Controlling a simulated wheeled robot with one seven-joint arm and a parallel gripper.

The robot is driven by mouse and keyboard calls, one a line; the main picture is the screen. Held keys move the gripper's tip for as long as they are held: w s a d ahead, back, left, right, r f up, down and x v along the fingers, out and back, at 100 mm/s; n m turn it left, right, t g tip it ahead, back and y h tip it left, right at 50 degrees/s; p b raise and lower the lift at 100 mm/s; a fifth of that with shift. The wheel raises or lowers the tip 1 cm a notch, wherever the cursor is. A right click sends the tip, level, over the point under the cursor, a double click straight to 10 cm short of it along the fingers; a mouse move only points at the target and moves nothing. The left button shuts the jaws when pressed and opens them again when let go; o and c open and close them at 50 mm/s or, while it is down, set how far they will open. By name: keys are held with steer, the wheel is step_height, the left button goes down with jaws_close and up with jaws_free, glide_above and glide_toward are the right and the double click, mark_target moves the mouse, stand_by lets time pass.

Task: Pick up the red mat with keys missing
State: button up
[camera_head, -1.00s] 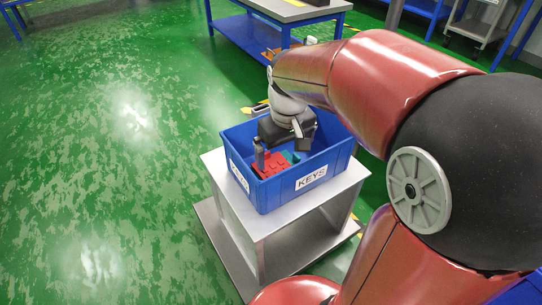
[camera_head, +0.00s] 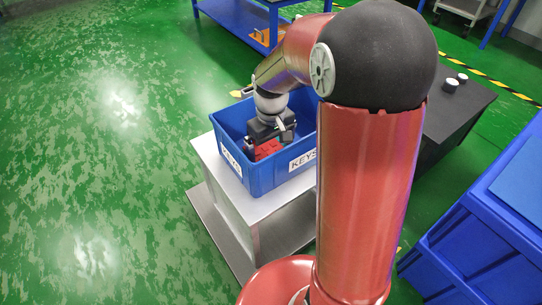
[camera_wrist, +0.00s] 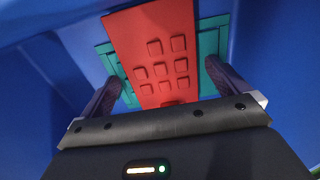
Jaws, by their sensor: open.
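The red mat (camera_wrist: 152,35) shows large in the wrist view, with several raised square keys on its lower right part and bare areas beside them. It lies over a teal mat (camera_wrist: 209,45). In the head view a part of the red mat (camera_head: 268,148) shows inside the blue bin (camera_head: 262,180) labelled KEYS. My gripper (camera_wrist: 163,82) is open, its two dark fingers to either side of the red mat, at about its near end. Whether the fingers touch it I cannot tell. In the head view my gripper (camera_head: 268,141) reaches down into the bin.
The bin stands on a grey metal stand (camera_head: 236,196); its walls are close around my gripper. A dark table with small round items (camera_head: 451,85) is at the right, and blue containers (camera_head: 480,240) are at the lower right. Green floor is clear at the left.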

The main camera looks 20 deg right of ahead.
steer(key=shift+f, duration=0.5)
steer(key=c, duration=0.9)
steer(key=shift+o, duration=0.2)
steer(key=shift+r, duration=0.1)
